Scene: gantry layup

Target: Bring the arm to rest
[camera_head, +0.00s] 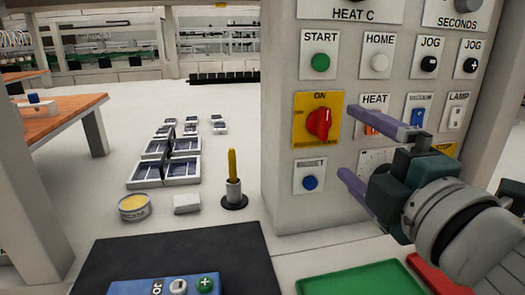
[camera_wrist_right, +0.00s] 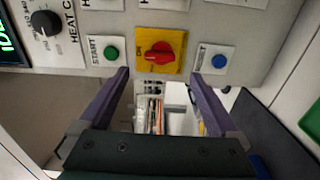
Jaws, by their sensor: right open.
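My right gripper (camera_head: 346,141) reaches in from the right in the head view, with its two purple fingers spread wide and nothing between them. It is in front of the grey control panel (camera_head: 278,150), beside the red rotary switch (camera_head: 319,121) on its yellow plate. In the right wrist view, my right gripper (camera_wrist_right: 159,75) has the red switch (camera_wrist_right: 160,54) just beyond and between its fingertips, and the fingers look clear of it. The green START button (camera_wrist_right: 112,52) and blue button (camera_wrist_right: 219,61) lie to either side there. My left gripper is out of view.
The panel also holds the START button (camera_head: 320,62), a blue button (camera_head: 310,183), and a HEAT rocker partly behind my upper finger. A black mat (camera_head: 180,250), green tray (camera_head: 360,280), yellow tin (camera_head: 134,206) and upright yellow-handled tool (camera_head: 232,175) lie below and left.

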